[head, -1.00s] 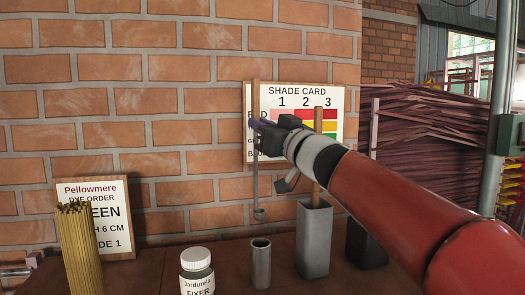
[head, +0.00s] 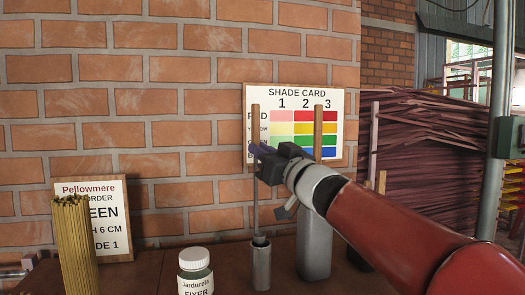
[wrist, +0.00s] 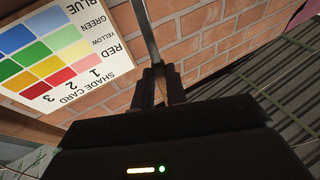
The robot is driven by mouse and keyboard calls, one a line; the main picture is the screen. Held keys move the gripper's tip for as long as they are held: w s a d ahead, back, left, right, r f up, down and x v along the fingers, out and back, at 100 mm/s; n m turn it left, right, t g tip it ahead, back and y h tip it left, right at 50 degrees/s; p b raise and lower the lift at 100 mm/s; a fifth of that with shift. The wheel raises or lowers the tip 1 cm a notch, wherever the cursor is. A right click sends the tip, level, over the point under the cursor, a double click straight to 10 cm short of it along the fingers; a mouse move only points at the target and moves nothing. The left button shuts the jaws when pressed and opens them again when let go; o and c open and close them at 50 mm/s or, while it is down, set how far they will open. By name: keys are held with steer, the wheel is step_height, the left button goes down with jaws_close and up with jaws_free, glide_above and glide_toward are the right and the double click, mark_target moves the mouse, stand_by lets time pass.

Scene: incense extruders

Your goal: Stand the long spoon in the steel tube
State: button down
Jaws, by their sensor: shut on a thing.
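The long spoon (head: 255,207) hangs upright, with a wooden upper part and a thin grey shaft. My gripper (head: 260,156) is shut on it partway up the shaft. Its lower end is at the mouth of the steel tube (head: 261,269), which stands on the table. I cannot tell how far the bowl is inside the rim. In the wrist view the spoon (wrist: 146,32) runs up from between the closed fingers of my gripper (wrist: 160,80).
A tall grey container (head: 315,254) with a wooden stick stands right of the tube. A white-lidded jar (head: 196,266) and a bundle of sticks (head: 74,243) stand to the left. An order card (head: 118,244) and a shade card (head: 297,172) are behind, by the brick wall.

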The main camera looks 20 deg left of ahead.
steer(key=shift+f, duration=0.25)
steer(key=c, duration=1.4)
jaws_free()
steer(key=shift+c, duration=0.2)
steer(key=shift+r+p, duration=0.45)
steer(key=shift+r, duration=0.4)
steer(key=b+v, duration=0.1)
steer(key=v, duration=1.1)
steer(key=shift+f+b, duration=0.2)
steer(key=shift+b, duration=0.15)
steer(key=shift+s, duration=0.1)
